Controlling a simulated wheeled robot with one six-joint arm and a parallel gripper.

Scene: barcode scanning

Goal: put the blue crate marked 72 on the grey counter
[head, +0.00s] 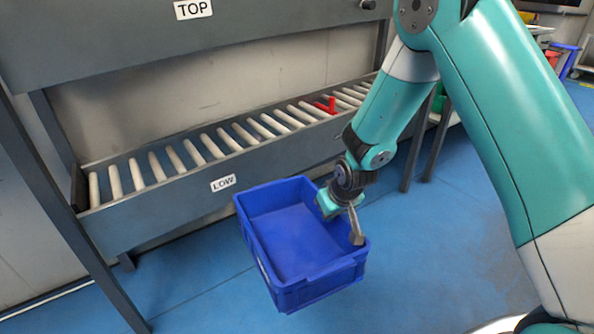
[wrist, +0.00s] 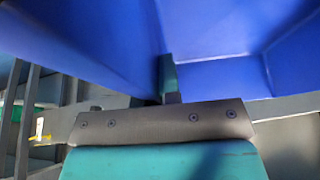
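A blue crate (head: 300,240), open-topped and empty, hangs above the floor in front of the low roller shelf in the head view. It sits slightly tilted. No number 72 can be read on the sides that show. My gripper (head: 350,222) is at the crate's right wall, with one finger inside the crate, and appears shut on that wall. In the wrist view the blue walls (wrist: 220,30) fill the top, and a dark finger (wrist: 169,76) stands against the wall. The other finger is largely hidden. I cannot make out the grey counter in either view.
A grey rack stands behind the crate, with a roller shelf marked LOW (head: 222,184) and an upper level marked TOP (head: 193,9). A red object (head: 326,105) lies on the rollers. The blue floor (head: 430,265) to the right is clear. Other furniture shows at the far right.

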